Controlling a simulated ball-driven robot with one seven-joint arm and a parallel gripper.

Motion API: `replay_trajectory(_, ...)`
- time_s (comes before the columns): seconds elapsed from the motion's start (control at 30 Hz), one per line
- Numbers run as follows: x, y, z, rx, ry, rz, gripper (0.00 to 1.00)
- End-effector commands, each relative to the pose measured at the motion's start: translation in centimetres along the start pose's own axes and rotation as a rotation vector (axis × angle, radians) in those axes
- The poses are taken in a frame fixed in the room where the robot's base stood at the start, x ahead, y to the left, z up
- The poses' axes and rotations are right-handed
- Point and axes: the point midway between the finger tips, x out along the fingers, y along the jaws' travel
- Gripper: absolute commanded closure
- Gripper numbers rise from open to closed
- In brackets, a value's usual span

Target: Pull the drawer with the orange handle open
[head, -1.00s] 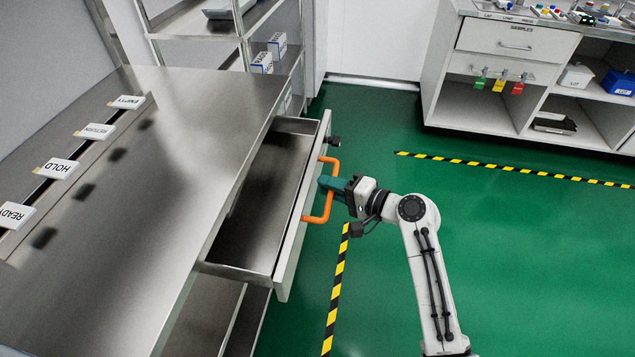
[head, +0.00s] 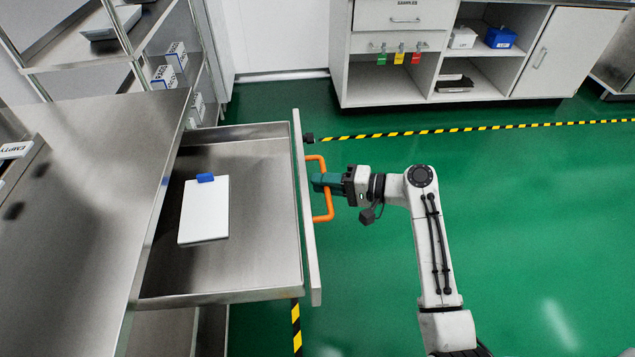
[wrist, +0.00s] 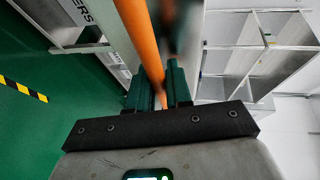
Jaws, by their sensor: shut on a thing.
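The drawer (head: 268,268) stands well out from the steel bench, and its inside shows. Its front panel carries an orange handle (head: 329,207), a bar in a bracket shape. My gripper (head: 318,182) is shut on the handle's upright bar from the right. In the wrist view the orange handle (wrist: 138,32) runs down between the two green fingers of my gripper (wrist: 158,92). A white pad or board with a blue clip (head: 205,210) lies flat in the drawer.
The steel bench top (head: 95,190) is at the left, with a wire-and-steel shelf (head: 110,50) behind it. A white cabinet (head: 400,75) stands at the back. Green floor (head: 540,220) to the right is clear, marked with yellow-black tape (head: 480,127).

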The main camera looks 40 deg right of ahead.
Motion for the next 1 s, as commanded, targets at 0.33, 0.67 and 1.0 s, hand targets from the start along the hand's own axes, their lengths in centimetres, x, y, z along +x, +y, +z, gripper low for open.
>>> replay_trajectory(0.33,0.0,0.1,0.1,0.002,-0.001,0.002,0.75)
replay_trajectory(0.67,-0.5,0.1,0.0,0.001,0.001,0.001,0.75)
replay_trajectory(1.0,-6.2,0.1,-0.1,0.001,0.004,0.001,0.75)
